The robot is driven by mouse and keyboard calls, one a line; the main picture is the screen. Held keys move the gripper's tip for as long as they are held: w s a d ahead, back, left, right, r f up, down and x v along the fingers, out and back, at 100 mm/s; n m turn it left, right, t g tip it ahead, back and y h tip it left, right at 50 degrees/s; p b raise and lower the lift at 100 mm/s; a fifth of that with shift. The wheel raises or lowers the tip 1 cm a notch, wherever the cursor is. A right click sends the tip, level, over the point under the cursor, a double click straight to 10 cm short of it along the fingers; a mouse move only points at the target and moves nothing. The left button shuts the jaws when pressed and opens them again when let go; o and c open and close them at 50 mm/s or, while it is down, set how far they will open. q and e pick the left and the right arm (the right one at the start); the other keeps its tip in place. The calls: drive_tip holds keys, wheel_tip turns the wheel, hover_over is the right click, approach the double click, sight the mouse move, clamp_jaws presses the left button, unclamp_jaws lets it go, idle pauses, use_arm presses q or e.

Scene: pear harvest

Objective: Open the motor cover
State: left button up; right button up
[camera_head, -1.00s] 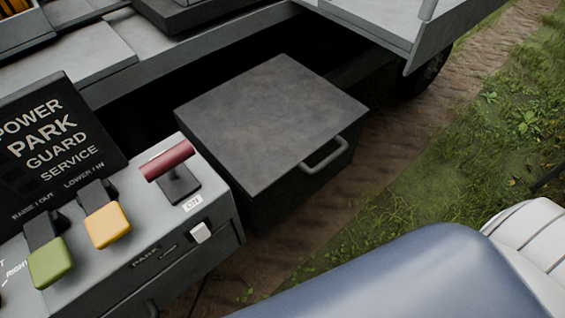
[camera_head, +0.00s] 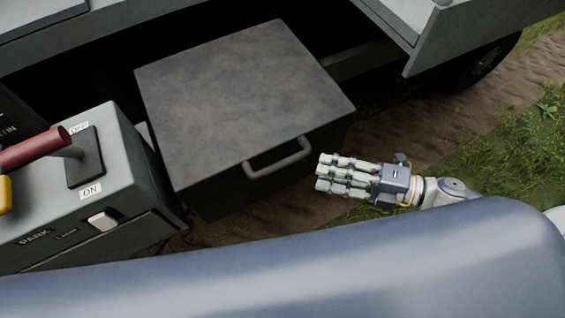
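The motor cover (camera_head: 240,100) is a dark grey, flat square lid on a box in the middle of the head view. It lies shut. A grey bar handle (camera_head: 278,160) is on its front edge. My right gripper (camera_head: 322,173) is just right of the handle, apart from it. Its several jointed fingers are stretched out straight toward the left, open and empty. My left gripper is not in view.
A grey control box (camera_head: 110,150) with a red lever (camera_head: 35,148) and a white switch (camera_head: 102,220) stands left of the cover. A grey platform edge (camera_head: 470,40) and a wheel (camera_head: 485,65) are at upper right. Dirt track and grass lie to the right.

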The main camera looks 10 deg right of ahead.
sight(288, 165)
drive_tip(key=p+x, duration=0.1)
drive_tip(key=x, duration=0.3)
drive_tip(key=p+x, duration=0.1)
drive_tip(key=x, duration=0.4)
drive_tip(key=shift+a+r, duration=0.1)
drive_tip(key=shift+r, duration=0.15)
drive_tip(key=shift+p+x, duration=0.35)
drive_tip(key=shift+x, duration=0.5)
drive_tip(key=shift+f, duration=0.15)
clamp_jaws()
